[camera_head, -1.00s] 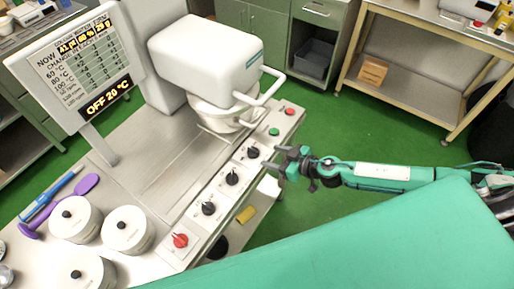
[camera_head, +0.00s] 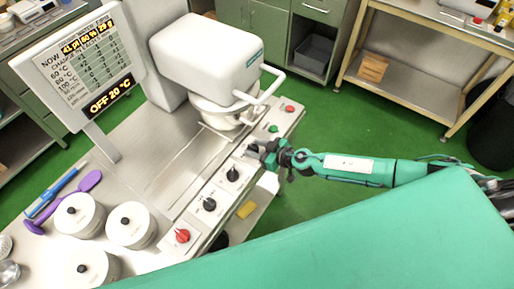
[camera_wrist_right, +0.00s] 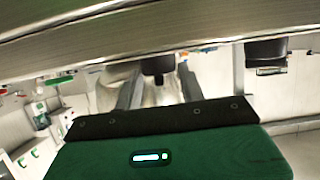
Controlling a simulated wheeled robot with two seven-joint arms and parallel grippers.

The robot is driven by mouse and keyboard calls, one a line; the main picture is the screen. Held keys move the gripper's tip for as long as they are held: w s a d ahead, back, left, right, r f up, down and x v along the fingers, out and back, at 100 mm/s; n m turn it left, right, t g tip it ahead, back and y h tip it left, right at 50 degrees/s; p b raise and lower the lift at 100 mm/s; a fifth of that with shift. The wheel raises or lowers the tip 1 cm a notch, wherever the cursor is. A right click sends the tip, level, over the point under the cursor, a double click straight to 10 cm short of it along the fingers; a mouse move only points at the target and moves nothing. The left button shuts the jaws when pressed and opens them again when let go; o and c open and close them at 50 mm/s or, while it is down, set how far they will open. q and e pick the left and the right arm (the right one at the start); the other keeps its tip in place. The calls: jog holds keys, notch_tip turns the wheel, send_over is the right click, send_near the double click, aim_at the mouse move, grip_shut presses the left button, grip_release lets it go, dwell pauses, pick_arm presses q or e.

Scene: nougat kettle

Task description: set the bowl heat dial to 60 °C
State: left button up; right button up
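The machine's front panel (camera_head: 222,190) carries a row of black dials and a red one; their labels are too small to read. My right gripper (camera_head: 258,150) is at the far black dial and mostly hides it. In the right wrist view, my open gripper (camera_wrist_right: 158,88) has one finger on each side of a black dial (camera_wrist_right: 157,72), with gaps showing; contact is not clear. Two other black dials, the middle one (camera_head: 233,174) and the near one (camera_head: 209,204), are uncovered. The display (camera_head: 85,65) reads OFF 20 °C at its bottom. My left gripper is out of view.
The red dial (camera_head: 182,236) is at the panel's near end; a green button (camera_head: 273,128) and a red button (camera_head: 289,108) are at its far end. The mixer head (camera_head: 205,55) and bowl (camera_head: 222,115) stand behind. White lidded canisters (camera_head: 130,228) stand at the left.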

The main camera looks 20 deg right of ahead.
jog(key=c, duration=0.5)
jog(key=shift+o, duration=0.2)
jog(key=shift+w+d+f+n+g+y+b, duration=0.1)
jog(key=shift+d+f+n+g+y+b, duration=0.1)
jog(key=shift+n+g+y+b, duration=0.7)
jog(key=shift+w+r+n+g+y+b, duration=0.15)
jog(key=shift+n+g+y+b, duration=0.3)
jog(key=shift+n+b, duration=0.3)
jog(key=n+g+y, duration=0.1)
jog(key=n+g+b, duration=0.1)
jog(key=n+g, duration=0.1)
jog(key=shift+w+d+n+g+y, duration=0.15)
jog(key=shift+w+n+g+y, duration=0.1)
jog(key=shift+w+y, duration=0.1)
jog(key=n+g+y+b, duration=0.1)
jog(key=n+g+b, duration=0.1)
jog(key=n+g, duration=0.1)
jog(key=shift+w+g+b, duration=0.15)
jog(key=shift+g+b, duration=0.2)
jog(key=shift+g, duration=0.15)
jog(key=shift+n+g+b, duration=1)
jog(key=shift+n+g, duration=0.1)
jog(key=o, duration=1)
jog(key=shift+c, duration=0.2)
